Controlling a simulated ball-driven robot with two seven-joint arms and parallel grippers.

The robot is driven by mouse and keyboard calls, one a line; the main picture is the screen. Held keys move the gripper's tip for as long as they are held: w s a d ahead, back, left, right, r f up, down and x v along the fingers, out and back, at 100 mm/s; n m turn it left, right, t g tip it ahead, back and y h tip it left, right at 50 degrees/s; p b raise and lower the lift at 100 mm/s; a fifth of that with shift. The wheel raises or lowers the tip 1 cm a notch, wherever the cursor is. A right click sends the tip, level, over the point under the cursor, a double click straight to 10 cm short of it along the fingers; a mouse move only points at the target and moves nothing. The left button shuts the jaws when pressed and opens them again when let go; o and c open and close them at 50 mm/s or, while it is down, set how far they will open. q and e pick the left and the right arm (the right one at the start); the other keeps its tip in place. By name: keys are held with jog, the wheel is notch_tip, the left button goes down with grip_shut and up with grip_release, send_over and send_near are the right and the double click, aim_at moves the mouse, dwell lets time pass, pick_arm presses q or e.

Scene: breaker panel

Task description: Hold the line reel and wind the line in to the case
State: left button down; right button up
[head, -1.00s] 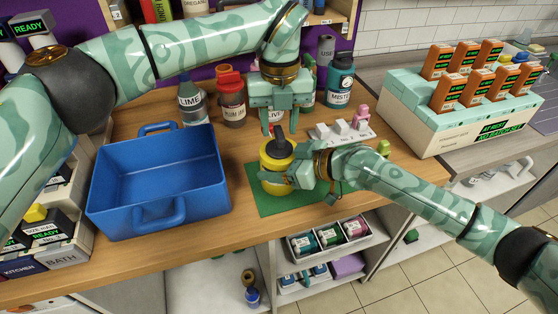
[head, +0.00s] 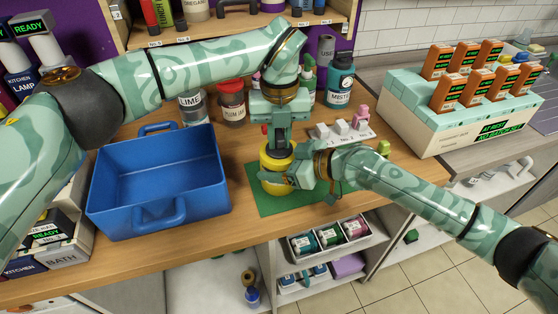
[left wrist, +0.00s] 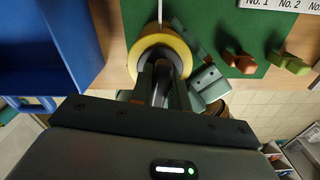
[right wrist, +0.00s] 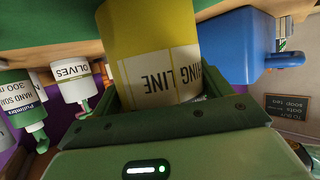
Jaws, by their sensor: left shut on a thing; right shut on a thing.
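The line reel (head: 275,184) is a yellow drum standing upright on a green mat (head: 258,203). In the right wrist view the yellow drum (right wrist: 150,42) shows a label partly reading "LINE". My right gripper (head: 303,170) is shut around the drum's side from the right. My left gripper (head: 277,143) points straight down over the reel's top and is shut on the dark crank knob, which its fingers mostly hide. In the left wrist view the fingers sit inside the yellow rim (left wrist: 137,55), and a pale strip of line (left wrist: 160,14) shows beyond them.
A large blue bin (head: 160,190) stands left of the mat. A white numbered rack (head: 342,132) with small figures lies behind right. Bottles, including a teal one (head: 340,82), stand at the back. A case with orange packs (head: 465,105) is at far right.

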pick_arm(q)
jog(key=m, duration=0.2)
jog(key=shift+m, duration=0.4)
jog(key=m, duration=0.3)
jog(key=shift+f+m, duration=0.1)
jog(key=shift+m, duration=0.2)
